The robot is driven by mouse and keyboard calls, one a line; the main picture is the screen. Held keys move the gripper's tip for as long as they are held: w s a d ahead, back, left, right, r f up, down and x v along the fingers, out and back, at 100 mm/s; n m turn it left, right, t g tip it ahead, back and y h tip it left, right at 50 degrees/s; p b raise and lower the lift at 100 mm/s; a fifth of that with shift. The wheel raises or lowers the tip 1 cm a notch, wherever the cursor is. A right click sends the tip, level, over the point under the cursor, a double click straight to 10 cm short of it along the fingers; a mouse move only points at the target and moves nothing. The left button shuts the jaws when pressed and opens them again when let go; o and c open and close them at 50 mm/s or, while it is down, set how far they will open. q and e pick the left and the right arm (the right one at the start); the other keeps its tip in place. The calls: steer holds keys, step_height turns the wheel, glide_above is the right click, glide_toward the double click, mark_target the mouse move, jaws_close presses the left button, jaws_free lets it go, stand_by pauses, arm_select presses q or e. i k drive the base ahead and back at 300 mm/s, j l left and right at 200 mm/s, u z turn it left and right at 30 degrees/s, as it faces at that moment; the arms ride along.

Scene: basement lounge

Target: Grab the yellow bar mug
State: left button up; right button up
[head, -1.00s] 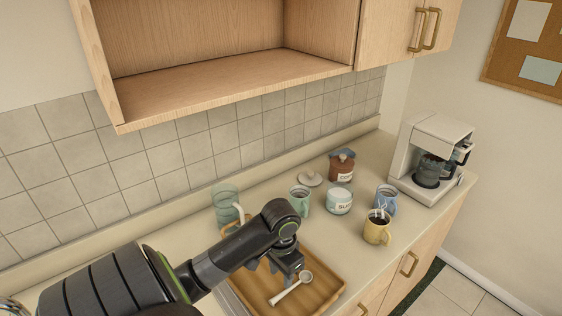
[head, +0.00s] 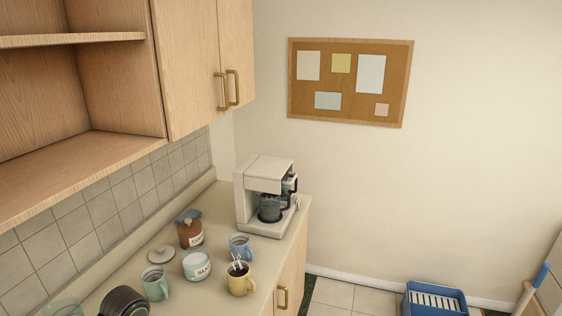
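The yellow mug (head: 240,280) stands upright on the counter near its front edge. It holds a dark drink, and a pale stirrer or steam-like white shape rises from it. Its handle points right. A blue mug (head: 240,247) stands just behind it and the white sugar jar (head: 196,265) is to its left. Part of my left arm shows at the bottom left edge, left of the mugs, but its gripper is out of frame. My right gripper is not in view.
A green mug (head: 155,283), a brown jar (head: 190,234) and a round lid (head: 161,254) stand on the counter (head: 125,272). A coffee maker (head: 265,195) is at the far end. Open floor lies right of the counter, with a blue bin (head: 434,300) against the wall.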

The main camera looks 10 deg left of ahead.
mark_target(243, 281)
steer(key=k+l, duration=0.35)
steer(key=l, duration=0.15)
steer(key=k+l, duration=0.35)
steer(key=l, duration=0.2)
